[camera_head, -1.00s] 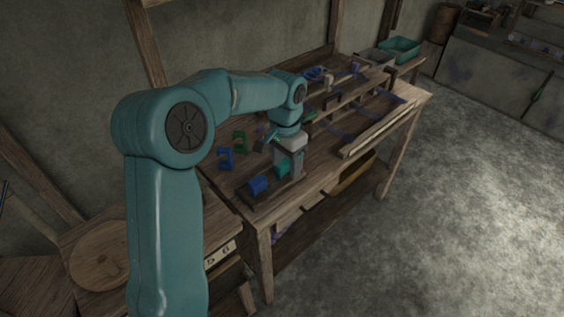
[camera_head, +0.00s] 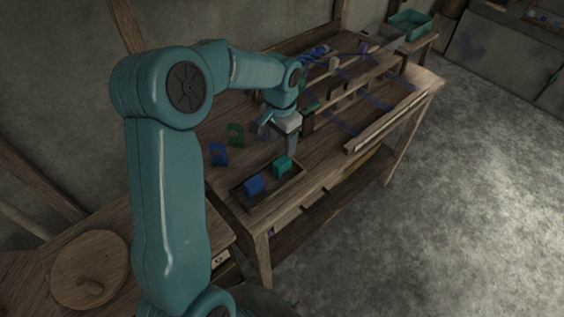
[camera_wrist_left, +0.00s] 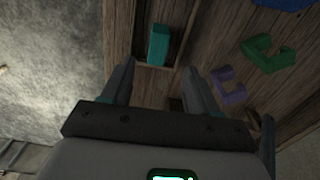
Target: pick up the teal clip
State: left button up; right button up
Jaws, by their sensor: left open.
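The teal clip (camera_head: 282,167) sits in a shallow wooden tray (camera_head: 240,198) near the table's front edge, beside a blue block-like piece (camera_head: 254,185). In the left wrist view the teal clip (camera_wrist_left: 158,44) lies in the tray, ahead of and between my two fingers. My left gripper (camera_head: 291,146) is just behind the teal clip in the head view, apart from it. It also shows in the left wrist view (camera_wrist_left: 160,85), with its fingers spread and nothing between them. My right gripper is not in view.
A blue clip (camera_head: 218,154), a green clip (camera_head: 235,134) and a purple clip (camera_wrist_left: 228,85) stand or lie near the tray. Loom bars (camera_head: 380,128) run along the table to the right. A teal bin (camera_head: 412,24) stands at the back right.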

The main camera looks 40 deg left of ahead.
aim_at(282, 161)
pick_arm(q)
notch_tip(282, 161, down, 5)
jog(key=shift+d+r, duration=0.15)
jog(key=shift+r, duration=0.05)
jog(key=shift+s+f, duration=0.15)
jog(key=shift+f, duration=0.4)
notch_tip(282, 161, down, 4)
jog(key=shift+f+p, duration=0.25)
jog(key=shift+p, duration=0.3)
jog(key=c, duration=1)
